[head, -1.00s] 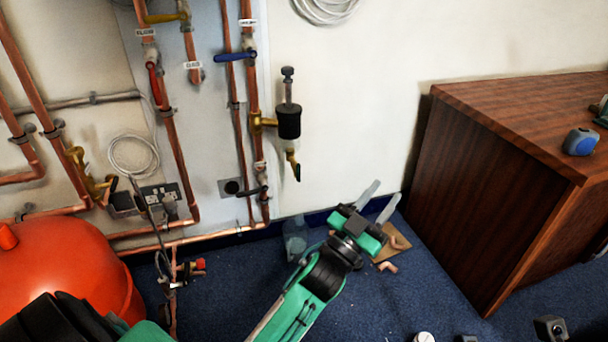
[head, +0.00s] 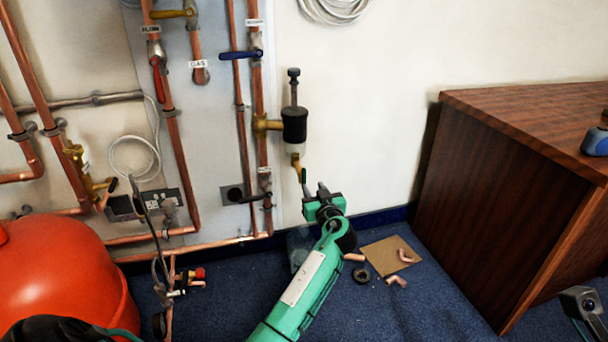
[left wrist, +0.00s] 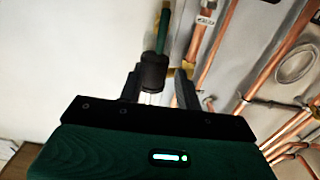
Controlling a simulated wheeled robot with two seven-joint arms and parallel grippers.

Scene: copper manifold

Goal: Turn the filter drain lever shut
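The filter drain lever (head: 304,176) is a small dark lever on the brass drain valve (head: 296,160), below the black filter body (head: 294,125). It hangs roughly downward. My left gripper (head: 315,187) is just below and right of the lever, its fingers pointing up toward it. In the left wrist view the gripper's fingers (left wrist: 158,88) are apart, with the black filter body (left wrist: 153,73) showing beyond the gap. I see no clear contact.
Copper pipes (head: 242,130) with a blue lever (head: 240,55) run up the wall left of the filter. A red tank (head: 60,275) stands at lower left. A wooden desk (head: 500,190) is at right. Cardboard (head: 385,262) and copper fittings (head: 407,256) lie on the blue floor.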

